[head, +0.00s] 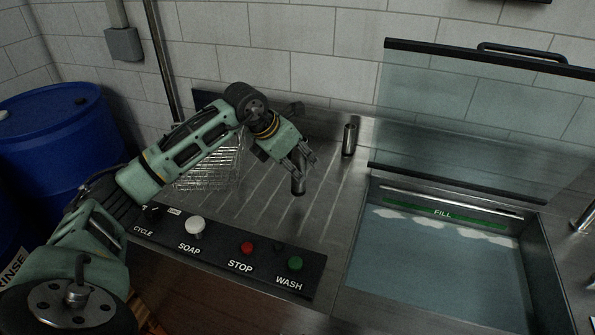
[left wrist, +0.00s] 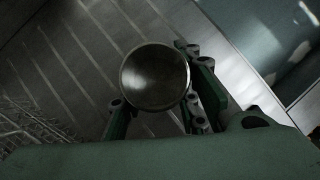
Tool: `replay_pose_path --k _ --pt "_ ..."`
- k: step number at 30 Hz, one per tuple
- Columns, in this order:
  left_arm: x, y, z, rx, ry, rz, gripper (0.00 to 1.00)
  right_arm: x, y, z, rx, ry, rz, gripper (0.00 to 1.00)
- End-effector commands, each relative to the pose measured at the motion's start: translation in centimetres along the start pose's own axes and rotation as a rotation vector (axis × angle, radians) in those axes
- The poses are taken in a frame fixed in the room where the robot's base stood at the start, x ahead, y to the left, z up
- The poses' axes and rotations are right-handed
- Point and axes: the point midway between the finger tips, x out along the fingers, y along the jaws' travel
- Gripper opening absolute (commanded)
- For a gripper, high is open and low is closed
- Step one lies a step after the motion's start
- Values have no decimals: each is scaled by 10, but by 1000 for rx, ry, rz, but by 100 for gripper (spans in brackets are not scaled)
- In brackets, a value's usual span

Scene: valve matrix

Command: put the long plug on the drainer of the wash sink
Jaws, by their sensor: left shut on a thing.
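My left gripper (head: 304,163) is over the ribbed metal drainer (head: 258,205), left of the sink, pointing down. It is shut on a dark metal cylinder, the long plug (head: 298,184), which hangs upright below the fingers. Whether its lower end touches the drainer is unclear. In the left wrist view the plug's round top (left wrist: 155,77) sits between the green fingers, with the drainer's grooves behind it. The wash sink (head: 440,270) holds bluish water and foam below a FILL label. My right gripper is not in view.
Another metal cylinder (head: 350,138) stands at the drainer's back right. A wire basket (head: 208,168) sits at its left, partly behind my arm. A control panel (head: 225,250) with knobs runs along the front. A raised glass lid (head: 475,120) stands behind the sink.

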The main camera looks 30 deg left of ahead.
Motion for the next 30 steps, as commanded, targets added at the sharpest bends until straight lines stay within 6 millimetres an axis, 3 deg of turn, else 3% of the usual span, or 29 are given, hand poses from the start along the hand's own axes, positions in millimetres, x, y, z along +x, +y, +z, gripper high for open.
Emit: replay_pose_path --k 3,7,12,21,22,28,30 --pt "5 3 -5 -1 1 -1 0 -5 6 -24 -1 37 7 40" --pt "22 2 -16 -1 4 -3 0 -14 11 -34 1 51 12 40" --pt "34 3 -23 0 -2 0 0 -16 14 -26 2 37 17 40" --pt "37 3 -24 0 -2 1 0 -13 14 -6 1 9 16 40" --pt "38 3 -25 0 0 0 30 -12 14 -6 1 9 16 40" --pt "37 2 -24 0 0 0 48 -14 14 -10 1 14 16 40" --pt "37 2 -24 0 0 0 49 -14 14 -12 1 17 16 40"
